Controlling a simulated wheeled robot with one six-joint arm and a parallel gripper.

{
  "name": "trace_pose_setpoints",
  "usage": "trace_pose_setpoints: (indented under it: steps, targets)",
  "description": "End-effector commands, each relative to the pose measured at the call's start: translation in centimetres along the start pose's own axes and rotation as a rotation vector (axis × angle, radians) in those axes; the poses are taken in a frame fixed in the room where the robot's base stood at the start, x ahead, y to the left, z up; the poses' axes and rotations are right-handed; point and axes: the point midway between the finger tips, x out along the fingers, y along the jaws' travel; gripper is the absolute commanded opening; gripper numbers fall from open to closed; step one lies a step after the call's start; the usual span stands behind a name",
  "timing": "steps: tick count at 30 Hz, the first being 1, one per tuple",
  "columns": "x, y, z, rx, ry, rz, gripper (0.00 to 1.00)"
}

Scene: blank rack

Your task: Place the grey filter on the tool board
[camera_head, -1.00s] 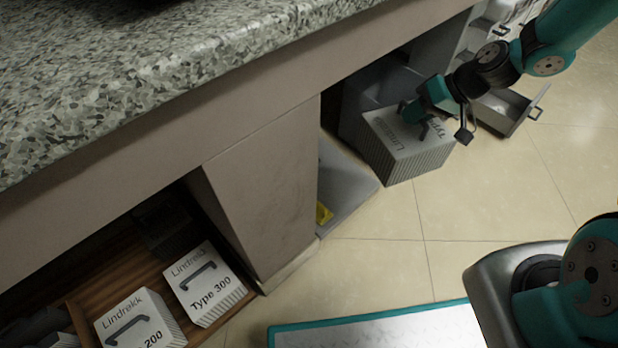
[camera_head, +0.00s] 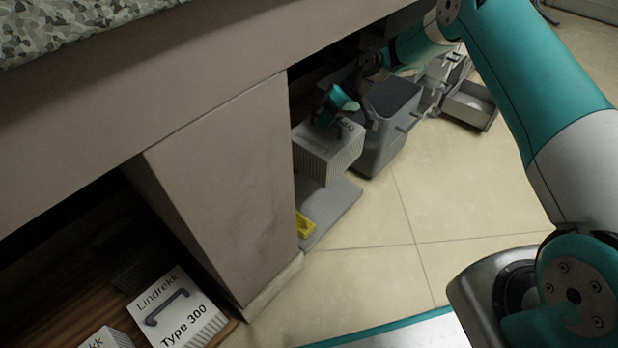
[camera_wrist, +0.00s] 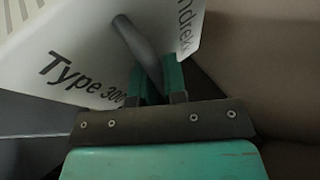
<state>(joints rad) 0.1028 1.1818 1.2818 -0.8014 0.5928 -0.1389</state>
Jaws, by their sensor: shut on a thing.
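The grey filter (camera_head: 330,158) is a ribbed block with a pale top face and a handle. Its label reads "Type 300" in the wrist view (camera_wrist: 55,32). My gripper (camera_head: 328,120) is shut on the filter's handle, and its fingers also show in the wrist view (camera_wrist: 157,78). The filter hangs in the bay under the counter, above a flat grey board (camera_head: 338,212) on the floor, apparently the tool board. The filter hides the board's back part. I cannot tell the exact gap between them.
A yellow object (camera_head: 305,225) lies at the board's left edge, beside the cabinet panel (camera_head: 225,190). A grey bin (camera_head: 385,130) stands just right of the filter. Another Type 300 filter (camera_head: 175,308) is in the wooden compartment at lower left.

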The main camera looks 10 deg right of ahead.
Motion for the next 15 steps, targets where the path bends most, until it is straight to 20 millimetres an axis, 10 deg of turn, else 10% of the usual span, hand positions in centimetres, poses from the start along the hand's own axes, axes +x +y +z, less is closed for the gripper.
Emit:
trace_pose_setpoints:
  steps: [15]
  targets:
    - [10.1,6.6,3.7,0.0,0.002,0.0,0.0]
